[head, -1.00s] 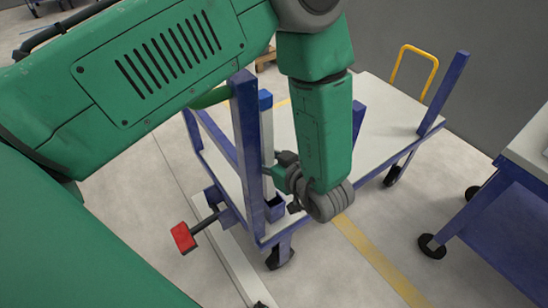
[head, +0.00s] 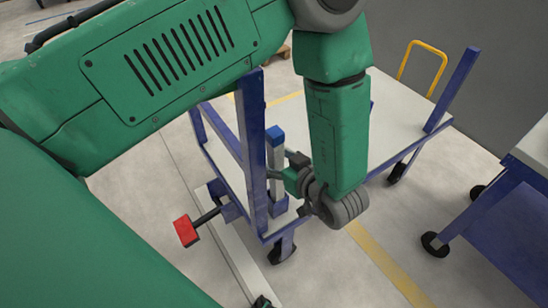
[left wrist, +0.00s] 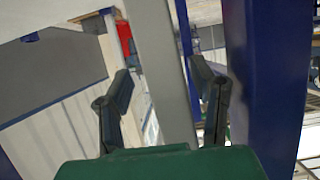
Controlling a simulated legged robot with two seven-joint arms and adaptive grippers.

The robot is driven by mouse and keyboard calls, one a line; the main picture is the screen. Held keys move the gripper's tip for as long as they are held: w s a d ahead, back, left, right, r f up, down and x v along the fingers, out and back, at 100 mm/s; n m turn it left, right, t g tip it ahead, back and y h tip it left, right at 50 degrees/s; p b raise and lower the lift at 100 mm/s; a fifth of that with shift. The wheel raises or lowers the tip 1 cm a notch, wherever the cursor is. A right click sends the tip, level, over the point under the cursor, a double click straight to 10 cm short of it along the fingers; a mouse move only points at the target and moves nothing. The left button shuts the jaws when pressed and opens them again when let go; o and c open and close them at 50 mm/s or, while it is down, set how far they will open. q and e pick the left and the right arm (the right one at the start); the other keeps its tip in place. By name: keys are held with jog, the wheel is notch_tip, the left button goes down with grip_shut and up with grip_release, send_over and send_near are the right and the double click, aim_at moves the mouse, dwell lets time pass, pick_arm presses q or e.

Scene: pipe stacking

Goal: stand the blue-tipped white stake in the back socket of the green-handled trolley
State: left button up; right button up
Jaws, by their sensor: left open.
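The white stake (head: 277,160) with its blue tip (head: 275,135) stands upright at the near corner of the trolley, its lower end in a blue socket (head: 279,206). The trolley has a pale deck (head: 395,110) and blue posts; its green handle is hidden behind my arm. My left gripper (head: 284,174) is open beside the stake's shaft. In the left wrist view the pale shaft (left wrist: 166,75) runs between the two spread fingers (left wrist: 165,98), with gaps visible. The stake's foot inside the socket is hidden. My right gripper is not in view.
A tall blue post (head: 253,150) stands close left of the stake. A red pedal (head: 186,231) sticks out at the trolley's lower left. Another blue trolley (head: 505,215) stands at the right. A yellow handle (head: 424,62) rises at the back. Floor between the trolleys is clear.

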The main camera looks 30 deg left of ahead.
pick_arm(q)
jog(key=v, duration=1.1)
